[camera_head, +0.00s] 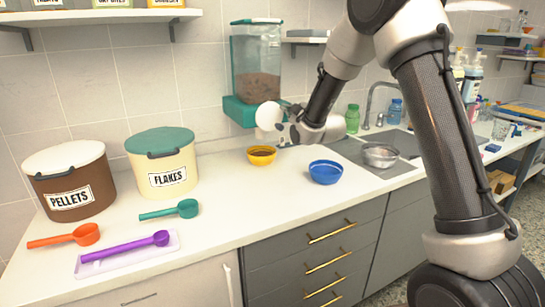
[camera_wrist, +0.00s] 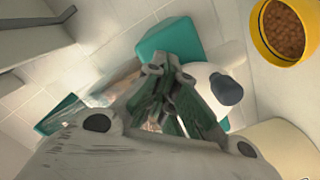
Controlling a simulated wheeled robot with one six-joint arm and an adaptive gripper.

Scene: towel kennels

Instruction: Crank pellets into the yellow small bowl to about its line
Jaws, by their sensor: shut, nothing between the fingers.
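The wall dispenser has a clear hopper (camera_head: 256,72) part full of brown pellets and a teal base (camera_head: 238,110). A white round crank part (camera_head: 267,115) sits at its front; the wrist view shows it with a dark knob (camera_wrist: 226,89). The yellow small bowl (camera_head: 261,155) stands on the counter below. My gripper (camera_wrist: 168,62) is shut and empty, beside the crank and apart from the knob in that view.
A blue bowl (camera_head: 326,172) stands right of the yellow one, with a metal bowl (camera_head: 380,155) by the sink. The pellets bin (camera_head: 70,190), flakes bin (camera_head: 163,170) and several scoops lie left. Counter between the teal scoop (camera_head: 180,209) and the bowls is clear.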

